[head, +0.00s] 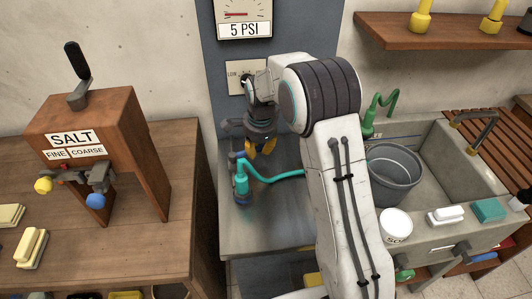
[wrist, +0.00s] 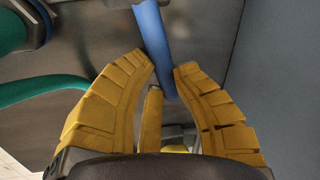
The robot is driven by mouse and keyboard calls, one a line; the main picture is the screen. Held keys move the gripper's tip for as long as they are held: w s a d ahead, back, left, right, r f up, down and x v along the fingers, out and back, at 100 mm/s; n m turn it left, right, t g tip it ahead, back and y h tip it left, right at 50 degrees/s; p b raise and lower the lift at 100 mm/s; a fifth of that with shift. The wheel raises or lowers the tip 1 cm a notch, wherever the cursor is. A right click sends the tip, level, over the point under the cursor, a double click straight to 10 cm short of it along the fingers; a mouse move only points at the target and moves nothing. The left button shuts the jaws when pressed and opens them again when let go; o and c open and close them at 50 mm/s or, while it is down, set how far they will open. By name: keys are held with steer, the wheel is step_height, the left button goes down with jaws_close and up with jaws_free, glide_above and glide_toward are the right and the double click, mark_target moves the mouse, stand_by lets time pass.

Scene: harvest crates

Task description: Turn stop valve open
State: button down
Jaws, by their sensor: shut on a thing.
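My gripper (head: 263,148) reaches down over the grey counter beside the teal fitting, its yellow fingers pointing down. In the wrist view my gripper (wrist: 165,68) has its two yellow fingertips closed around a smooth blue bar (wrist: 152,30). The bar runs from the top edge down between the fingers. It looks like the stop valve's handle, but the valve's body is not clear. A narrow yellow piece (wrist: 152,118) shows between the fingers; I cannot tell what it is. The teal fitting (head: 242,182) stands left of my gripper, with a teal hose running right behind my arm.
A sink with a grey bucket (head: 394,178) is at right. A wooden salt stand (head: 95,130) is on the left table. A shelf (head: 440,32) hangs upper right.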

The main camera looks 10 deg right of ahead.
steer(key=shift+f, duration=0.2)
steer(key=c, duration=1.4)
jaws_free()
steer(key=o, duration=0.5)
steer(key=shift+r, duration=0.1)
steer(key=v, duration=1.2)
steer(key=shift+w, duration=0.15)
